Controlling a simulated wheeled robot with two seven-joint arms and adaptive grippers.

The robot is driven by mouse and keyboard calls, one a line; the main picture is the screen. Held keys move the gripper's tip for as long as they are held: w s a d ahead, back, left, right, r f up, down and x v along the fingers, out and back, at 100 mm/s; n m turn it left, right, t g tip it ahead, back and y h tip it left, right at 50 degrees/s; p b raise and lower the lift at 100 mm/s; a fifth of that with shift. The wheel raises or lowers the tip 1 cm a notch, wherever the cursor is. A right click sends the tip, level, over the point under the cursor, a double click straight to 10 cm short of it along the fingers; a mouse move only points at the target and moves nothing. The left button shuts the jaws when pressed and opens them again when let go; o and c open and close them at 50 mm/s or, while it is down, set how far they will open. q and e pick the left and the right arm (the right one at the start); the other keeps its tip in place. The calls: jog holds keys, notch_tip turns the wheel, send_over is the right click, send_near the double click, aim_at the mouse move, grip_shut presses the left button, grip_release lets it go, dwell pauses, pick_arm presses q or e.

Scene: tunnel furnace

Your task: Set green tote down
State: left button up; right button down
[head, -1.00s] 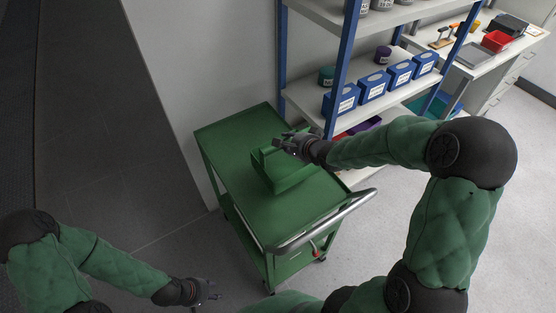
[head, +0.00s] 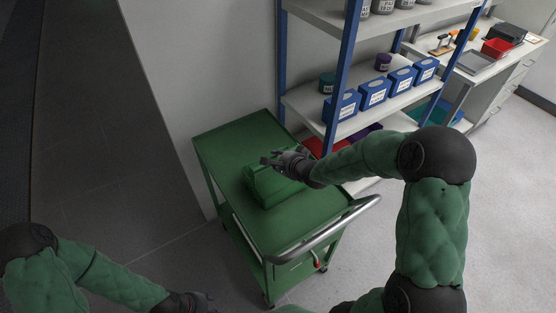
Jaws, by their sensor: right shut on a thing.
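The green tote (head: 268,188) is at the middle of the green cart's top (head: 222,150). It looks to be on or just above the surface; I cannot tell if it touches. My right gripper (head: 270,161) is at the top of the tote and shut on it, with the fingers hiding part of its upper edge. My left gripper (head: 200,300) is low in the view, in front of and below the cart, partly cut off by the bottom edge. Its fingers are too unclear to read.
The cart has a grey push handle (head: 325,228) at its near right end. A shelf rack with blue posts (head: 340,85) stands close behind it, holding several blue bins (head: 374,92). A white workbench (head: 475,70) is at the upper right. Grey floor lies open at right.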

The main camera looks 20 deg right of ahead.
jog(key=c, duration=0.9)
grip_release()
jog(key=shift+f, duration=0.15)
jog(key=shift+c, duration=0.2)
jog(key=shift+s+r, duration=0.15)
jog(key=shift+r, duration=0.2)
jog(key=p+v, duration=0.4)
jog(key=v, duration=0.7)
jog(key=shift+s, duration=0.35)
